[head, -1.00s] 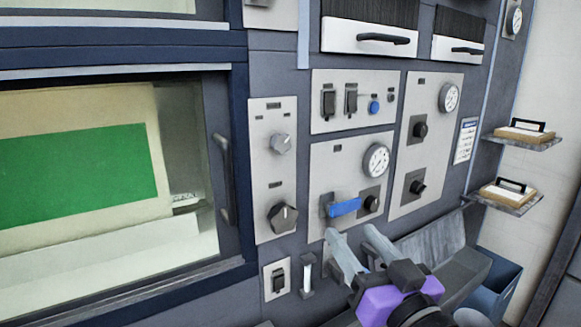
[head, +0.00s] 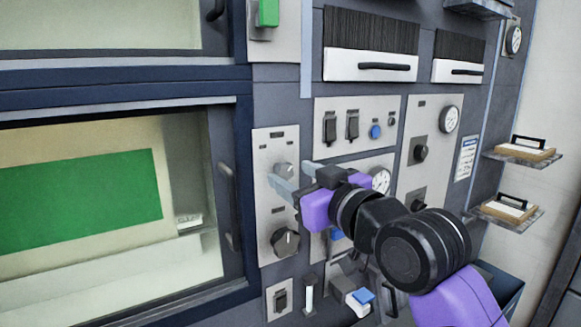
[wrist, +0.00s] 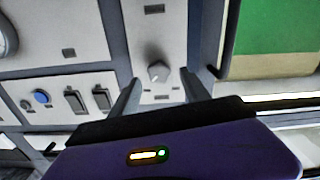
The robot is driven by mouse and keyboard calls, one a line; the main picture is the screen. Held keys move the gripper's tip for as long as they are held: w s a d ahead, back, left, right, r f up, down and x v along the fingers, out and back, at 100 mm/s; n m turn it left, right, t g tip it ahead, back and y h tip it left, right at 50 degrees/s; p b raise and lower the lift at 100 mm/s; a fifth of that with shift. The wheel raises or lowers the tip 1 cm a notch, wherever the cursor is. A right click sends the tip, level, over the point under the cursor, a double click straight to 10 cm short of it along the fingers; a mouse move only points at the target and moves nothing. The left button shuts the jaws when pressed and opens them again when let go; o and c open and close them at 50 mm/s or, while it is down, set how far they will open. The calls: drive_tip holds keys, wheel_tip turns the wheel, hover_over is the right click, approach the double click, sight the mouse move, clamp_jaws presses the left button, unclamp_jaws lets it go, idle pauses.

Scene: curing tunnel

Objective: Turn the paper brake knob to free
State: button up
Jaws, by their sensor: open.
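A narrow light-grey panel (head: 262,215) stands right of the oven window, with a grey knob (head: 284,170) at its upper part and a larger dark knob (head: 286,242) below. Their labels are too small to read, so I cannot tell by text which is the paper brake knob. My gripper (head: 291,177) is open in front of the upper knob and partly covers it in the head view. In the wrist view, the grey knob (wrist: 158,72) lies just beyond and between the two fingertips (wrist: 160,78). Contact does not show.
Right of the narrow panel are a panel with black switches (head: 352,124) and a blue button (head: 375,131), and a gauge (head: 381,180) partly behind my arm. The window's door handle (head: 229,205) stands close on the left. Small shelves (head: 505,213) jut out at far right.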

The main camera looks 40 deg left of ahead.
drive_tip(key=shift+x, duration=1)
drive_tip(key=shift+c, duration=0.2)
clamp_jaws()
